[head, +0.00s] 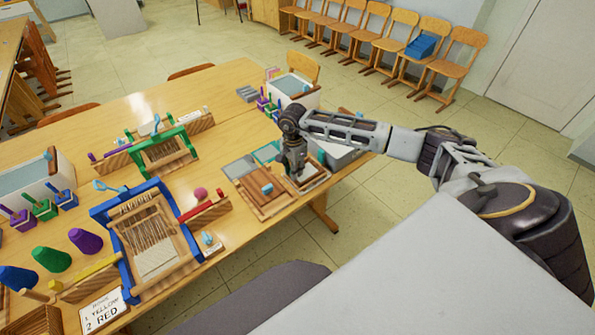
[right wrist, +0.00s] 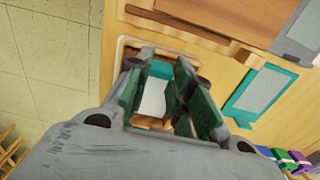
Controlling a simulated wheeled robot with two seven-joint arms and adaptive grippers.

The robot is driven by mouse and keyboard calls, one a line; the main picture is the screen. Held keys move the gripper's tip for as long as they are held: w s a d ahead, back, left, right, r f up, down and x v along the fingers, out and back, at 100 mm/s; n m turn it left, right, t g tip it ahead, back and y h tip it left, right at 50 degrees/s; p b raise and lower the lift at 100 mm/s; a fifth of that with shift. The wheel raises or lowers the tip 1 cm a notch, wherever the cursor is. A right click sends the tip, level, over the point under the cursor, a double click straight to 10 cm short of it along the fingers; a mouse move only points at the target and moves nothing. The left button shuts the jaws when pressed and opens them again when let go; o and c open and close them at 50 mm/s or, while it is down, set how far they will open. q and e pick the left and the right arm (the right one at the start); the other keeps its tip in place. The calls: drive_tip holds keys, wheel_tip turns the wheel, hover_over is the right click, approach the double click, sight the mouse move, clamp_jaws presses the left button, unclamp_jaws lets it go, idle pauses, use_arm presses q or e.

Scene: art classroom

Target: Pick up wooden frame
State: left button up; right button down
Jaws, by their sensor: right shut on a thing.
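A wooden frame (head: 319,183) with a pale inner panel lies at the right front of the table, under my right gripper (head: 296,172). In the right wrist view, its light wooden rim (right wrist: 121,48) shows behind the fingers. My right gripper (right wrist: 167,98) points down with its green-padded fingers around a teal part at the middle of the frame. It is shut on the frame, which looks flat on the table; I cannot tell if it is lifted. The exact contact is partly hidden by the fingers. My left gripper is not in view.
A second wooden frame with a brown panel (head: 256,202) lies just left, with a grey slab (head: 239,167) and a teal frame (right wrist: 261,91) close by. A blue loom (head: 150,240) stands further left. The table edge is near.

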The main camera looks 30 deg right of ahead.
drive_tip(key=shift+r, duration=0.5)
wheel_tip(320, 180, up, 8)
drive_tip(key=shift+f+b, duration=0.15)
drive_tip(key=shift+b, duration=0.2)
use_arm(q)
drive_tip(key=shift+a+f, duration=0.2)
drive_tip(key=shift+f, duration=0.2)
use_arm(e)
drive_tip(key=shift+r, duration=0.6)
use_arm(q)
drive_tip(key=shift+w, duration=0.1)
